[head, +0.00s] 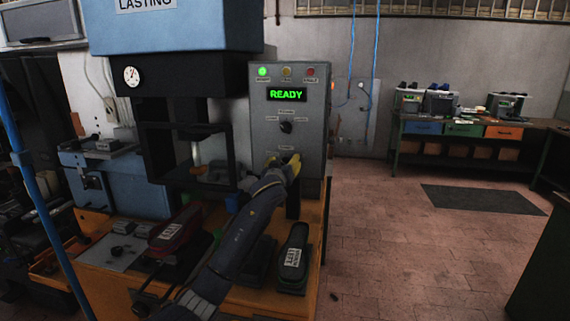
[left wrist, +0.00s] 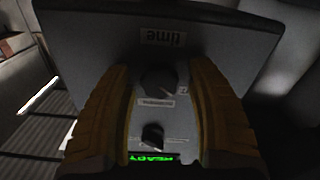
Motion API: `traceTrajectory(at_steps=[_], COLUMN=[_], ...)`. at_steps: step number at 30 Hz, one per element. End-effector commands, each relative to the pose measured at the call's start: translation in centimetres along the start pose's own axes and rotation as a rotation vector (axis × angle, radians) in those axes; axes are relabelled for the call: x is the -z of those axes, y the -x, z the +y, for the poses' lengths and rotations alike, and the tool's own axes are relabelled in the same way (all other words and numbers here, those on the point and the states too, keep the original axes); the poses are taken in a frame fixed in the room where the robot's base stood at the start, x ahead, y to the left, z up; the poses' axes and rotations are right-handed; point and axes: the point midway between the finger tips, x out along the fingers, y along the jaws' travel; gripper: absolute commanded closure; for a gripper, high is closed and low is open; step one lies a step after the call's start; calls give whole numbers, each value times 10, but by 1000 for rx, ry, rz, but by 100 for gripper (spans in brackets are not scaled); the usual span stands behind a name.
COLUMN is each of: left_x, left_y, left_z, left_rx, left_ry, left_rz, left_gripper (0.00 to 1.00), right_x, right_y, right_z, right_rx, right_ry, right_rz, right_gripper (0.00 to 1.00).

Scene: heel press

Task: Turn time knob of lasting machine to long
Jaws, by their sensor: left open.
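The lasting machine (head: 180,32) has a grey control panel (head: 258,125) with a lit green READY display (head: 286,94). A dark selector knob (head: 286,127) sits below the display. My left gripper (head: 284,163) is at the lower panel and hides the time knob in the head view. In the left wrist view, which sees the panel upside down, the time knob (left wrist: 158,80) lies between the open yellow fingers of my left gripper (left wrist: 161,72). I cannot tell whether the fingers touch the knob. My right gripper is out of view.
The selector knob (left wrist: 152,136) also shows between the fingers' bases in the wrist view. A workbench (head: 455,129) stands far right; open floor lies between.

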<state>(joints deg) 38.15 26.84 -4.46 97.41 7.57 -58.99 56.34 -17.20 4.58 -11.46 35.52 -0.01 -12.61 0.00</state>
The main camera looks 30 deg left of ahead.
Motion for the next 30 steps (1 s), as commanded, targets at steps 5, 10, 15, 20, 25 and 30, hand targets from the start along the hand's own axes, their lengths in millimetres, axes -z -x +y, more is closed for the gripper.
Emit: traceTrajectory(at_steps=[5,10,15,20,25,30], left_x=[0,0,0,0,0,0], left_y=[0,0,0,0,0,0], left_z=[0,0,0,0,0,0], left_rx=[0,0,0,0,0,0], left_ry=[0,0,0,0,-1,-30], left_rz=[0,0,0,0,0,1], left_gripper=[48,68,88,100,100,100], right_x=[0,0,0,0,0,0], right_y=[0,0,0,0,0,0], right_z=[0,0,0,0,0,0], right_rx=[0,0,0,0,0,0], right_ry=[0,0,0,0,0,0], right_rz=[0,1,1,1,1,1], right_gripper=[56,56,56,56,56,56])
